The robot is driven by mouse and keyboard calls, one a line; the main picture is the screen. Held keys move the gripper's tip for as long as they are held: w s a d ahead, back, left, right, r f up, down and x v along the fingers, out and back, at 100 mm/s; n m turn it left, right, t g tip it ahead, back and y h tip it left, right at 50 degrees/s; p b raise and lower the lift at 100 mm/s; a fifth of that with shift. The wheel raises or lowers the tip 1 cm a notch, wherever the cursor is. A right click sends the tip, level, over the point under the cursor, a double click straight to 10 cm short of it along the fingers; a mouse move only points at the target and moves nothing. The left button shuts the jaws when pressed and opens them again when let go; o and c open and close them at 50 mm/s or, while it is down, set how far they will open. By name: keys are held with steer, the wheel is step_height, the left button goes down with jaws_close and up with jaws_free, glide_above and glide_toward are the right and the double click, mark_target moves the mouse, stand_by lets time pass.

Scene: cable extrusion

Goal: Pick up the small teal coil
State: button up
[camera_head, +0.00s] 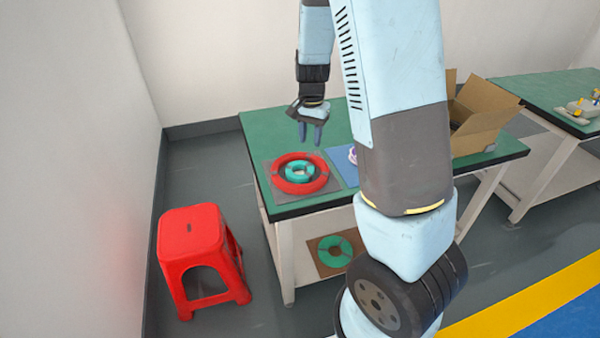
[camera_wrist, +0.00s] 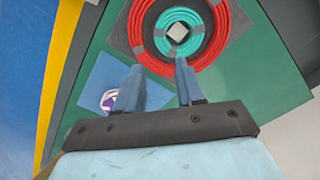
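The small teal coil (camera_head: 299,171) lies inside a larger red coil (camera_head: 281,185) on a grey square mat (camera_head: 272,196) on the green-topped table. In the wrist view the teal coil (camera_wrist: 198,47) forms a ring around a pale square centre, with the red coil (camera_wrist: 236,24) around it. My gripper (camera_head: 311,138) points down above the far side of the coils, its fingers apart and empty. In the wrist view my gripper (camera_wrist: 157,78) has a clear gap between its fingers, and the right fingertip overlaps the lower edge of the teal coil.
Right of the coils is a blue mat (camera_head: 343,168) with a white and purple roll (camera_head: 352,155), partly hidden by my arm. An open cardboard box (camera_head: 482,115) stands at the table's right. A red stool (camera_head: 191,240) stands at left.

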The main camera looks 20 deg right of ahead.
mark_target(309, 172)
step_height(309, 172, down, 14)
steer(key=shift+r, duration=0.15)
stand_by(0.7)
steer(key=shift+c, duration=0.4)
jaws_close()
